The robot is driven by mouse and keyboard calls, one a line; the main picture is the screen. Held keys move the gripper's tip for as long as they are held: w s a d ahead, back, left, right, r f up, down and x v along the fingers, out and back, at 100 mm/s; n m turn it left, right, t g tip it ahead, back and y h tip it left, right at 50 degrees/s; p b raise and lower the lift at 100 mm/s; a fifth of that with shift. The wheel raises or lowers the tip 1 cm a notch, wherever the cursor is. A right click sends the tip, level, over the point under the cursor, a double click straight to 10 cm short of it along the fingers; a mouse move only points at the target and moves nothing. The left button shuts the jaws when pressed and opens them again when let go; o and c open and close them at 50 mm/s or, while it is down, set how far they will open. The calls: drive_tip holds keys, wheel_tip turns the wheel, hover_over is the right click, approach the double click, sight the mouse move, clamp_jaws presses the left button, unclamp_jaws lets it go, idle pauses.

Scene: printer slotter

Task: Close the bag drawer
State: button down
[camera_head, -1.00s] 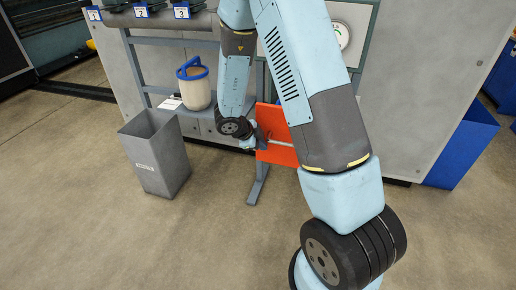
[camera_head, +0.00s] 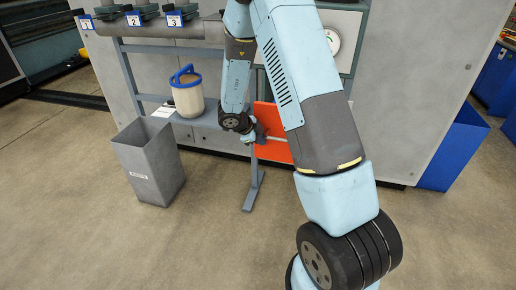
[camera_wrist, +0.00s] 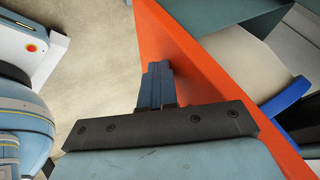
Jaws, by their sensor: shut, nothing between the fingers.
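The bag drawer shows an orange front panel (camera_head: 264,118) standing out from the grey machine, partly hidden behind my arm in the head view. In the wrist view the orange panel (camera_wrist: 200,62) runs slantwise from top to lower right. My gripper (camera_head: 257,134) is at the outer face of this panel. In the wrist view its dark blue fingers (camera_wrist: 158,68) are together and empty, close beside or touching the panel. Beyond the panel the drawer's inside shows only in part.
A grey bin (camera_head: 148,165) stands on the floor at left. A cream container with a blue handle (camera_head: 188,95) sits on a low shelf behind it. A grey support leg (camera_head: 254,188) stands below the drawer. A blue box (camera_head: 455,150) is at right. The floor in front is clear.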

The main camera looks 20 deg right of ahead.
drive_tip(key=w+d, duration=1)
drive_tip(key=w, duration=0.5)
